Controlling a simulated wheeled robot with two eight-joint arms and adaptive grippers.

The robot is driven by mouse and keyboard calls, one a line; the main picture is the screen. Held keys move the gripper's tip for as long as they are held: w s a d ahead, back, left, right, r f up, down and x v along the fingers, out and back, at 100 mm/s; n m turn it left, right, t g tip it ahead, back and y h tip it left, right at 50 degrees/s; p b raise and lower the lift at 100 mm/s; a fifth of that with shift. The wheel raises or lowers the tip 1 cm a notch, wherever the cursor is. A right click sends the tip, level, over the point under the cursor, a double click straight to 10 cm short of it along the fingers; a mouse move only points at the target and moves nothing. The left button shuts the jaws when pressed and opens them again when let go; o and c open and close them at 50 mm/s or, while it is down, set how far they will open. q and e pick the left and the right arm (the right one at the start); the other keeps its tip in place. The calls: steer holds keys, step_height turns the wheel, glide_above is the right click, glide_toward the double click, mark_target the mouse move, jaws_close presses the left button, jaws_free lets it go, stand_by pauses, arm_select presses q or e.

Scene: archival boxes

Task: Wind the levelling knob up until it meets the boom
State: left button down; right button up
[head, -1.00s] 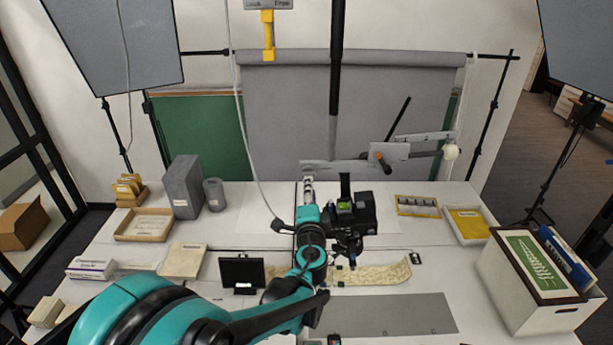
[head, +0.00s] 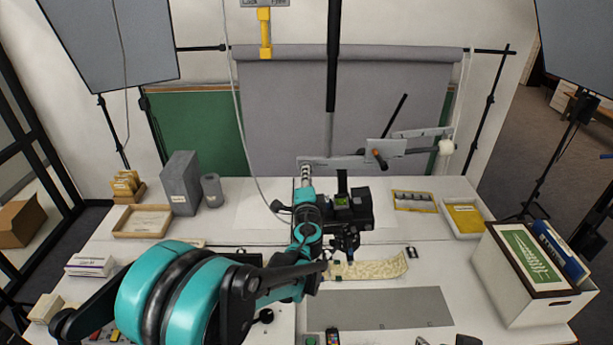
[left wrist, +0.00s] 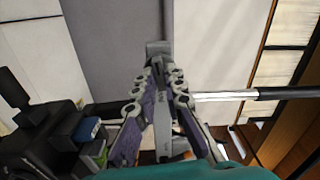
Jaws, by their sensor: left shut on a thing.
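My left gripper (head: 306,172) reaches up to the boom's left end. In the left wrist view, my left gripper (left wrist: 160,78) is shut on the grey bar, whose blocky end (left wrist: 158,48) shows beyond the fingertips. The fingers hide the part held. A black camera (head: 350,212) hangs below the boom. My right gripper is not in view.
A dark pole (head: 334,60) comes down above the boom. A grey box (head: 181,182), a shallow tray (head: 142,221) and a white crate (head: 527,283) stand on the table. A patterned strip (head: 375,267) and a grey mat (head: 385,309) lie in front of the camera.

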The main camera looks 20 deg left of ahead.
arm_select(q)
steer(key=shift+m+b, duration=1.85)
steer(key=shift+m, duration=1.15)
steer(key=c, duration=1.6)
jaws_free()
steer(key=v, duration=1.2)
